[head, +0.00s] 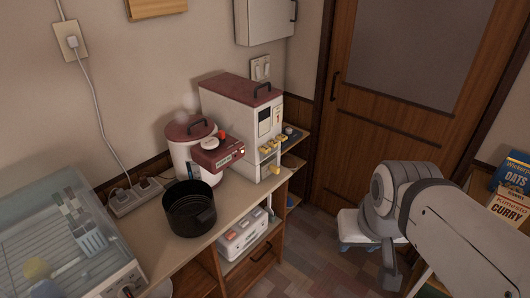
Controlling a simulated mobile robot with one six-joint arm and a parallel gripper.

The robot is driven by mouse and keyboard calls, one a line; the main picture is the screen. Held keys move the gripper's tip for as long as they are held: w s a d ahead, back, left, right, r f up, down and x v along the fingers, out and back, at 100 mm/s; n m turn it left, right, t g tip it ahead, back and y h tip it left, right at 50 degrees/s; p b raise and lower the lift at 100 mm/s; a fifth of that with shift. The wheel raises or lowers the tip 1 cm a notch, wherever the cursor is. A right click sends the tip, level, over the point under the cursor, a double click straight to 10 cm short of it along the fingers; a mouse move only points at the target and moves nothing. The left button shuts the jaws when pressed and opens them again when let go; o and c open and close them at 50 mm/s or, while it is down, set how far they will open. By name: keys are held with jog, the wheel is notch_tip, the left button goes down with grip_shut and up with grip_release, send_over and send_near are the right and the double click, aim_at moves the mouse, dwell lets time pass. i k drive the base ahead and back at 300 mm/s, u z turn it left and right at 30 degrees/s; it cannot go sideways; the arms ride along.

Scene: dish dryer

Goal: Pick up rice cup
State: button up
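I cannot make out a rice cup for certain in the head view. The clear-lidded dish dryer (132,274) at the lower left holds a white slotted holder (92,238) and a blurred yellow item (38,268). My arm reaches in from the right, well away from the counter. A dark grey piece at its lower end (390,279) may be part of my gripper. The fingers do not show clearly, so I cannot tell their opening or whether they hold anything.
A black pot (190,213) stands at the counter's front edge. Behind it are a red-and-white rice cooker (182,152) and a tall white dispenser (227,118) with yellow levers. A power strip (135,198) lies by the wall. A wooden door (385,125) stands behind my arm.

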aim_at(268, 167)
jog(key=z, duration=0.05)
jog(key=i, duration=1)
jog(key=u, duration=0.05)
